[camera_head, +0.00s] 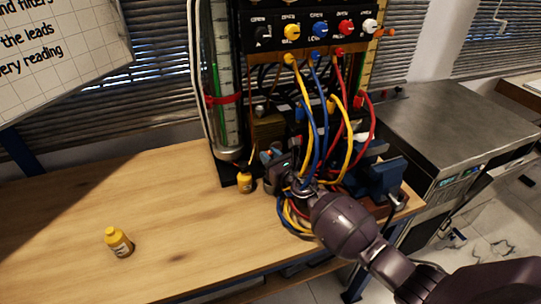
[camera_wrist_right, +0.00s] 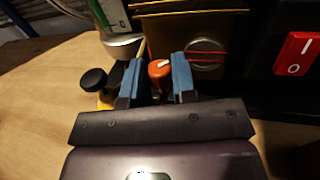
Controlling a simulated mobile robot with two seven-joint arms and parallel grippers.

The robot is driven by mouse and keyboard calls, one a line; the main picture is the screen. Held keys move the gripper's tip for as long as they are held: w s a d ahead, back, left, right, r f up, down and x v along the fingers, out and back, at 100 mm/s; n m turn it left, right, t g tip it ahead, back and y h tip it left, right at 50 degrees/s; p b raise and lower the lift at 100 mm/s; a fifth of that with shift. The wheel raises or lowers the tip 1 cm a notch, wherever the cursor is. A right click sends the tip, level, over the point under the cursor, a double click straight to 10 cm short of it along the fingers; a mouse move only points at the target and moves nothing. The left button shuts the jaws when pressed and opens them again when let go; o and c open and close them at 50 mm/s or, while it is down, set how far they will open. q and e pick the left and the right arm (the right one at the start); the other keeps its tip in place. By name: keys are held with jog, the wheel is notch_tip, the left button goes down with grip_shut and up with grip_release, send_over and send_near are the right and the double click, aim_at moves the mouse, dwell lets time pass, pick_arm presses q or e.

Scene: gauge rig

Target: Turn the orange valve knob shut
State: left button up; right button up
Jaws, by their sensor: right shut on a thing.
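The orange valve knob (camera_wrist_right: 159,70) has a white mark on its top and sits low at the front of the rig. In the right wrist view it lies between the two blue fingertips of my right gripper (camera_wrist_right: 155,80), which is shut on it. In the head view my right gripper (camera_head: 273,158) reaches in from the lower right to the rig's lower front, and it hides the knob there. My left gripper is not in view.
Yellow, blue and red leads (camera_head: 318,130) hang from the panel (camera_head: 315,32) close to my right gripper.

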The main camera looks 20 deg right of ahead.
jog(key=shift+h, duration=0.3)
jog(key=shift+a+r+m+h+p, duration=0.1)
jog(key=shift+m+h+p, duration=0.6)
jog(key=shift+h+p, duration=0.1)
jog(key=shift+a+m+t+h+p, duration=0.15)
jog(key=shift+m+h+p, duration=0.4)
jog(key=shift+h, duration=0.45)
jog(key=shift+a+m+t+h+p, duration=0.15)
jog(key=shift+m+h+p, duration=0.2)
jog(key=shift+m+h, duration=0.55)
jog(key=m+h, duration=0.1)
jog(key=h, duration=0.1)
jog(key=shift+h, duration=0.4)
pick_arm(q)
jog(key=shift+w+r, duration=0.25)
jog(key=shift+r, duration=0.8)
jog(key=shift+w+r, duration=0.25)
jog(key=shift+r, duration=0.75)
pick_arm(e)
jog(key=shift+m+g+h, duration=0.8)
jog(key=shift+m+h, duration=0.55)
jog(key=shift+h, duration=0.45)
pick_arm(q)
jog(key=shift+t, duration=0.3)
pick_arm(e)
jog(key=o, duration=0.9)
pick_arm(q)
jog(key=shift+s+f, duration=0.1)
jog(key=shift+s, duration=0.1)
